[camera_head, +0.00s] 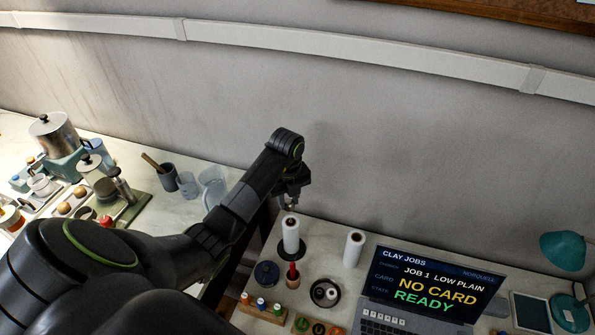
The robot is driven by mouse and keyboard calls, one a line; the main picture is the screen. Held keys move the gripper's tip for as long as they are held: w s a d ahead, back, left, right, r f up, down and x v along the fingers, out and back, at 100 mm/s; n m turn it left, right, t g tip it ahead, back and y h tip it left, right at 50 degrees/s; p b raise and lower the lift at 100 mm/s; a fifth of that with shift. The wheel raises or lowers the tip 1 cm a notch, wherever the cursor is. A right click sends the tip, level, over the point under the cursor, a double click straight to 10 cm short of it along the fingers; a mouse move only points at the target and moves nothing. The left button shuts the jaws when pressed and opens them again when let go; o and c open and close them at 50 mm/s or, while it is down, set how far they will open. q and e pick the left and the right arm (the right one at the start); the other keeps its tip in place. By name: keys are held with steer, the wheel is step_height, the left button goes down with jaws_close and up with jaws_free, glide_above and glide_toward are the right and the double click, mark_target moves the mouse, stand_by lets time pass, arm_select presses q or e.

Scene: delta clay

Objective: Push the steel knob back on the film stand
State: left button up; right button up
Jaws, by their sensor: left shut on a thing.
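The film stand shows as a white roll (291,236) standing upright on a round dark base (292,251), near the back left corner of the right table. My left arm reaches in from the left, and my left gripper (291,203) points down just above the top of this roll. The gripper is shut on a small pale metal piece, which looks like the steel knob (290,207). The fingers partly hide it, and I cannot tell whether it touches the stand. My right gripper is out of view.
A second white roll (353,248) stands to the right. A dark round tray (325,292), a dark lidded pot (266,273) and a wooden rack (262,309) are in front. A laptop (430,285) reads "NO CARD READY". The wall (400,160) is close behind.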

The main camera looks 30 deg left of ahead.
mark_target(290, 209)
arm_select(q)
steer(key=shift+w+r, duration=0.4)
steer(key=shift+s+f+b, duration=0.25)
steer(key=shift+f+b, duration=0.3)
steer(key=shift+f, duration=0.25)
step_height(290, 209, down, 5)
steer(key=b, duration=0.3)
steer(key=shift+w+r+b, duration=0.1)
steer(key=shift+r+b, duration=0.05)
steer(key=shift+b, duration=0.15)
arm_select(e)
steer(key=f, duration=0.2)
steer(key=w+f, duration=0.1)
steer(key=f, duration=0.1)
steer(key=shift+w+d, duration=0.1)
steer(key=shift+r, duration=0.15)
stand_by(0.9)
arm_select(q)
steer(key=o, duration=1.5)
